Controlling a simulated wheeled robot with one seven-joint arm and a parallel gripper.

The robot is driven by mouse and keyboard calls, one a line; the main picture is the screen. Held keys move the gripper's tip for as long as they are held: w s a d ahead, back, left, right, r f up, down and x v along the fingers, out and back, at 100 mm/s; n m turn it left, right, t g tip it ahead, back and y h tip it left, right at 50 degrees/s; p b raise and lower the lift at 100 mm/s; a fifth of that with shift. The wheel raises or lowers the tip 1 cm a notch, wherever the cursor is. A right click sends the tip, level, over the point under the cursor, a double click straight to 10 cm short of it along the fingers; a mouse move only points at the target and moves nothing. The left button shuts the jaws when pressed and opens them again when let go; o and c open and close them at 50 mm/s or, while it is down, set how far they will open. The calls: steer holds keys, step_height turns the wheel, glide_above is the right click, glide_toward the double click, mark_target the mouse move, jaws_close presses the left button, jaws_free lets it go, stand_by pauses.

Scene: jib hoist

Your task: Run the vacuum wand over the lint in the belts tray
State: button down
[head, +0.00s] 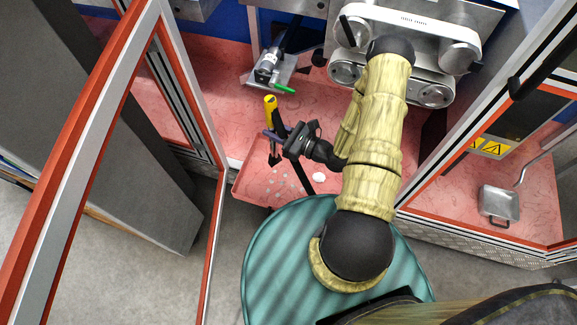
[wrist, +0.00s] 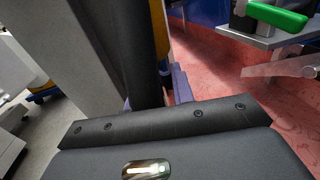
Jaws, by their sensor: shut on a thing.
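My gripper (head: 277,135) is shut on the vacuum wand, a dark tool with a yellow upper end (head: 270,103). The wand stands roughly upright, its dark lower end (head: 274,159) over the back part of the red tray (head: 240,193). I cannot tell whether that end touches the tray. Several small pale bits of lint (head: 280,186) lie in the tray, in front of the wand's lower end. In the wrist view the dark wand (wrist: 135,50) rises close before my gripper, with some yellow behind it. The lint is not visible there.
A white round spot (head: 319,176) shows right of the lint. A machine with rollers (head: 433,95) stands behind. A green-handled part (head: 284,89) juts out at the back, also in the wrist view (wrist: 277,16). Orange-edged frames (head: 190,110) flank the opening. A metal pan (head: 499,203) is at right.

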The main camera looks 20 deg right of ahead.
step_height(320, 180, up, 26)
steer(key=w+d+m+t+h+p, duration=0.1)
steer(key=m+t+h+p, duration=0.3)
steer(key=p, duration=2.6)
steer(key=d+m+h, duration=0.1)
steer(key=m+h, duration=0.3)
steer(key=h, duration=0.4)
steer(key=shift+w+m+t, duration=0.3)
steer(key=shift+w+t, duration=0.05)
steer(key=shift+t, duration=0.05)
steer(key=shift+d, duration=0.1)
